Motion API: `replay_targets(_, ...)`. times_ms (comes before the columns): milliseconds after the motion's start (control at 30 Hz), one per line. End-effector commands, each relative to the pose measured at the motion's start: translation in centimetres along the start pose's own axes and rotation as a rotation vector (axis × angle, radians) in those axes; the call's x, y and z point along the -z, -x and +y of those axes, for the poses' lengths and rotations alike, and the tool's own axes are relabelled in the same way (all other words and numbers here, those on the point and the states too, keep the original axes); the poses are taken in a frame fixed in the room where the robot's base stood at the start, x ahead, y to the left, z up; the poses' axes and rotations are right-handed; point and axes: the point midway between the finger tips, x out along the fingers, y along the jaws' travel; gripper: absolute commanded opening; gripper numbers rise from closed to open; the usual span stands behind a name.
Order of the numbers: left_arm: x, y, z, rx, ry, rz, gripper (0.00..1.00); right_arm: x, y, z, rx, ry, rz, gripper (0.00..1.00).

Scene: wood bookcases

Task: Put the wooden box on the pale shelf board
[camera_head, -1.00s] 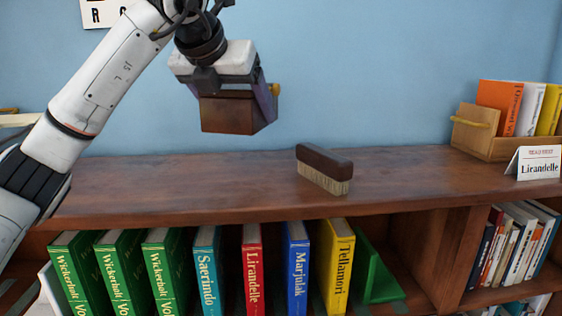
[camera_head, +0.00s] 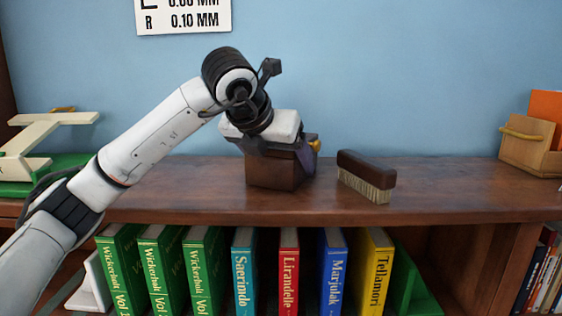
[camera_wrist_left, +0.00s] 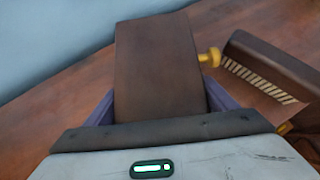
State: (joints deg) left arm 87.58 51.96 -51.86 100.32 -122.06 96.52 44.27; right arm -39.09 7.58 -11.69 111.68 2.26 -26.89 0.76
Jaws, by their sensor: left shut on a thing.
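The wooden box (camera_head: 272,172) is a dark brown block with a small yellow knob on its side. My left gripper (camera_head: 275,152) is shut on it from above, with a purple finger on each side. The box is upright at the brown top board (camera_head: 200,200) of the bookcase, left of a brush; I cannot tell whether its base touches. In the left wrist view the box (camera_wrist_left: 158,65) fills the space between the fingers. No clearly pale shelf board shows; the top board looks reddish brown. My right gripper is not in view.
A dark-backed brush (camera_head: 366,178) lies close to the right of the box. A cream stand on a green base (camera_head: 50,135) is at far left. A wooden crate (camera_head: 528,147) is at far right. Several upright books fill the shelf below.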

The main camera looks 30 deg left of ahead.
Motion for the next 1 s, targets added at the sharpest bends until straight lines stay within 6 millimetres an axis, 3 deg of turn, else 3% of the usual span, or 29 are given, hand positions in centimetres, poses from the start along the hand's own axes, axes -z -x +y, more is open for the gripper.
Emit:
replay_targets(100, 0.2, -0.2, 0.0, 0.001, 0.001, -0.005, 0.39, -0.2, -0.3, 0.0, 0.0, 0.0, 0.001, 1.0)
replay_targets(133, 0.2, -0.3, 0.0, 0.0, 0.0, 0.0, 0.81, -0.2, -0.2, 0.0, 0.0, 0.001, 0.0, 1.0)
replay_targets(233, 0.2, -0.2, 0.0, 0.0, 0.0, 0.001, 0.97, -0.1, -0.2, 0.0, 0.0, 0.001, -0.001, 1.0)
replay_targets(667, -0.1, 0.8, -0.1, 0.002, 0.0, -0.002, 0.97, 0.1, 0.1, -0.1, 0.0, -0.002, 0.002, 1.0)
replay_targets(1000, -0.2, 7.8, -0.1, 0.002, -0.001, -0.005, 0.97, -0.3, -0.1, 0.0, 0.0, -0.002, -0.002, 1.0)
